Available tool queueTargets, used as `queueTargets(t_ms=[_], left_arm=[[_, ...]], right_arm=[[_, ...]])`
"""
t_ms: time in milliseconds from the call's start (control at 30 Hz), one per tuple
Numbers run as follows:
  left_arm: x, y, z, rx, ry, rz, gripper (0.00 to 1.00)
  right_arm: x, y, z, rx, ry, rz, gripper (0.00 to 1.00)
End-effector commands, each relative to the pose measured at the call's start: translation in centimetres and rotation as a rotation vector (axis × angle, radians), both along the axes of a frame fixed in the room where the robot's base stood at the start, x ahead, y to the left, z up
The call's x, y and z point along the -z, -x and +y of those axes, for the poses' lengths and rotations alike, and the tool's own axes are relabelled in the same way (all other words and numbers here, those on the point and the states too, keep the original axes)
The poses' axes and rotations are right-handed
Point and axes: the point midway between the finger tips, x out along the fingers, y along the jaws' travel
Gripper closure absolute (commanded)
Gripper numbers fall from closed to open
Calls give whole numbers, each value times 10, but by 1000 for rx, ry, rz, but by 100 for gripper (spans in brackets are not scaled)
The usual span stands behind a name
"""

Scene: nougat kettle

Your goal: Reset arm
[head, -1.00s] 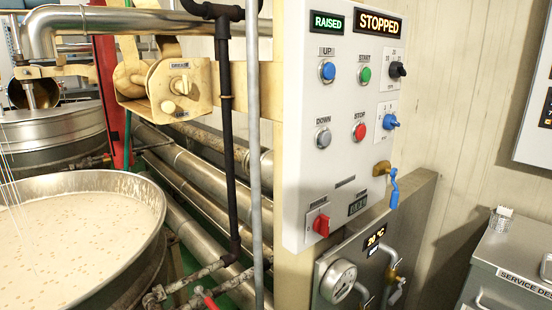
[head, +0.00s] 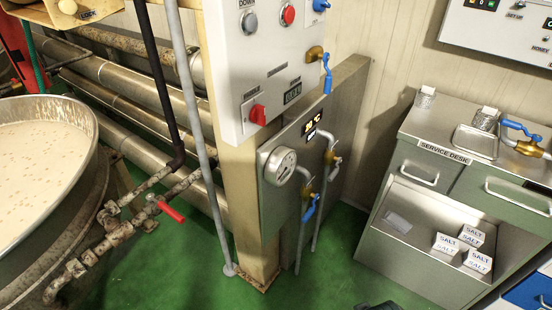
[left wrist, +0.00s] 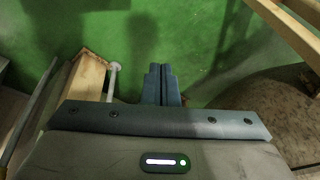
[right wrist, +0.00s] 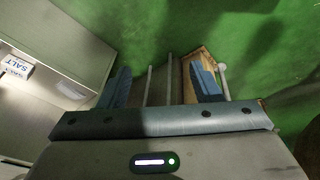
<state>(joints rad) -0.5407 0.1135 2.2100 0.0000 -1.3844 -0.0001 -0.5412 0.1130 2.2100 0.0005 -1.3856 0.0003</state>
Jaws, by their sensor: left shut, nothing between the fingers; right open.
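My left gripper (left wrist: 162,84) shows in the left wrist view with its two fingers together and nothing between them, above the green floor. My right gripper (right wrist: 163,84) shows in the right wrist view with its fingers wide apart and empty. Behind its fingers are the foot of a beige post (right wrist: 193,75) and grey pipes. Neither gripper's fingers are visible in the head view. A small dark shape at the bottom edge of the head view is too cut off to make out.
The kettle (head: 98,150) of pale mix stands at the left. The control panel (head: 250,65) and gauge board (head: 300,150) are mid-view. The service desk (head: 400,155) with several salt boxes (head: 447,243) is at the right. Green floor (head: 335,270) is open between them.

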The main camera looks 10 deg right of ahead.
Motion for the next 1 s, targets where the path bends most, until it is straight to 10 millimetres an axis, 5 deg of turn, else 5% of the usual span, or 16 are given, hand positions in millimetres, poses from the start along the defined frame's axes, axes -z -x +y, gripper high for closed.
queueTargets(t_ms=[267, 600, 800, 1000], left_arm=[[104, 2, 11, -14, 2, 53, 100], [249, 71, 25, -34, 8, 127, 100], [294, 118, 28, -41, 11, 153, 100], [308, 136, 28, -43, 12, 162, 100]], right_arm=[[104, 2, -11, 14, -2, 52, 41], [249, 70, -25, 33, -6, 125, 41], [294, 117, -28, 40, -10, 152, 41], [307, 136, -28, 42, -11, 160, 41]])
